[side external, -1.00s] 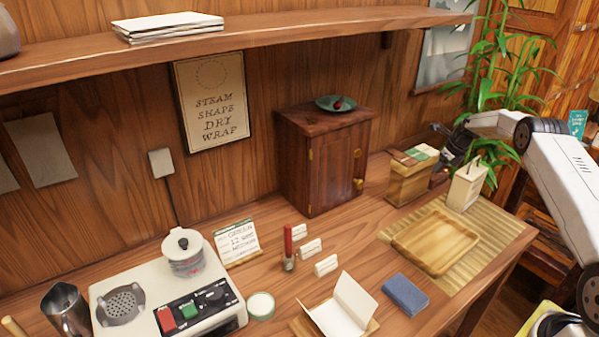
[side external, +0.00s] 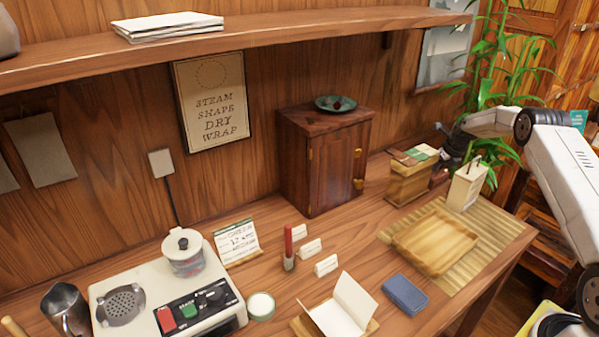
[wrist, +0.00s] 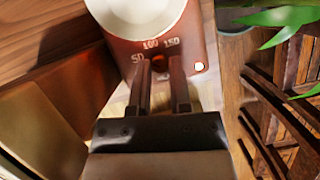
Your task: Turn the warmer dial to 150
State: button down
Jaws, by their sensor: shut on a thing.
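The warmer (wrist: 192,42) is a reddish-brown body with a round cream bowl or top (wrist: 135,12), seen in the wrist view. Its front carries the marks 50, 100 and 150 in pale print. My gripper (wrist: 159,68) is at this front, its two dark fingers just below the numbers and shut on the dial. The dial is mostly hidden between the fingers, so I cannot tell where it points. A small bright spot (wrist: 199,66) shows right of the fingers. In the side view the warmer (side external: 438,179) is largely hidden behind a wooden box and a cream caddy.
The wooden box (side external: 408,183) and the cream caddy (side external: 466,187) stand close to the warmer. Plant leaves (side external: 497,150) hang near my arm. A wooden tray (side external: 436,270) lies on a slatted mat (side external: 505,237). A dark cabinet (side external: 318,165) stands further left.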

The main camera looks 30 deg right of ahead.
jog(key=c, duration=0.5)
grip_release()
jog(key=shift+c, duration=0.2)
jog(key=shift+r, duration=0.2)
jog(key=v, duration=0.7)
jog(key=shift+s+r, duration=0.2)
